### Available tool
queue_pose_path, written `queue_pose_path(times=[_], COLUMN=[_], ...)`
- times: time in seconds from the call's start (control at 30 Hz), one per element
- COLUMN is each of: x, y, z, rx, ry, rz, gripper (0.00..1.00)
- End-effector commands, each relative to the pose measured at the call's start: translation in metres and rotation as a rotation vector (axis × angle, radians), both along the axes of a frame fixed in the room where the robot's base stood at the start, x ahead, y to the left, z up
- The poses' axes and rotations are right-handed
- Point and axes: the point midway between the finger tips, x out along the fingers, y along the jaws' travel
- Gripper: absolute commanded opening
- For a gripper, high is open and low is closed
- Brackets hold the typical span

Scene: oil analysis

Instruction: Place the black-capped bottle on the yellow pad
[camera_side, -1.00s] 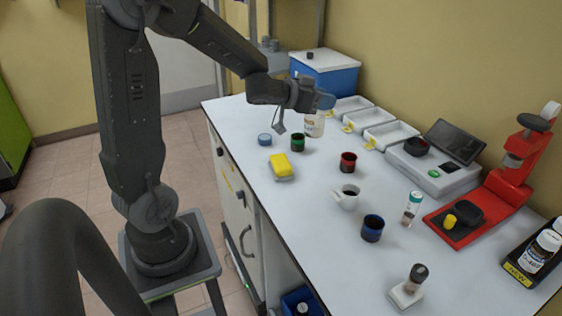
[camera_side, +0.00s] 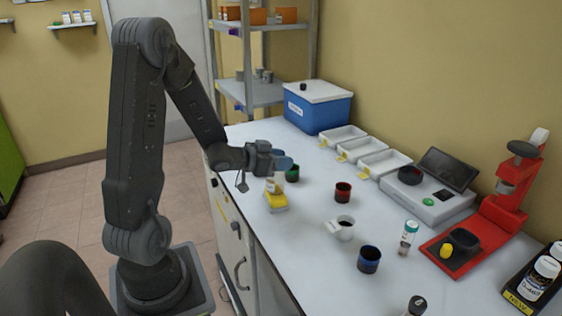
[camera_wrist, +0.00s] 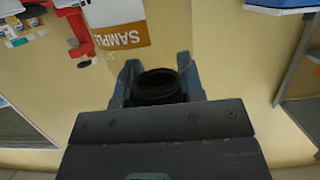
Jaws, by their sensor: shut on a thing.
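My gripper (camera_side: 281,162) is at the left part of the bench, above the yellow pad (camera_side: 277,201). It is shut on the black-capped bottle (camera_side: 273,186), a pale bottle with a label. The bottle looks upright, and its lower part shows just over the pad. I cannot tell whether its base touches the pad. In the wrist view the bottle's black cap (camera_wrist: 157,88) sits between the two fingers of my gripper (camera_wrist: 158,70). The gripper hides the cap in the side view.
A green cup (camera_side: 292,173) stands close behind the gripper. A red cup (camera_side: 343,192), a white mug (camera_side: 343,229) and a blue cup (camera_side: 369,259) stand to the right. White trays (camera_side: 385,162) and a blue box (camera_side: 318,112) line the back.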

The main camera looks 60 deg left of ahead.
Motion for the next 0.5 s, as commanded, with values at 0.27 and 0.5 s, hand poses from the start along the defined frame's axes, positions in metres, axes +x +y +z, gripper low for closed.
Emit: queue_pose_path(times=[0.27,0.5], x=[0.0003,0.0003], y=[0.0003,0.0001], z=[-0.0026,-0.0054], rx=[0.002,0.001], ry=[-0.002,-0.001], rz=[0.002,0.001], gripper=[0.09,0.44])
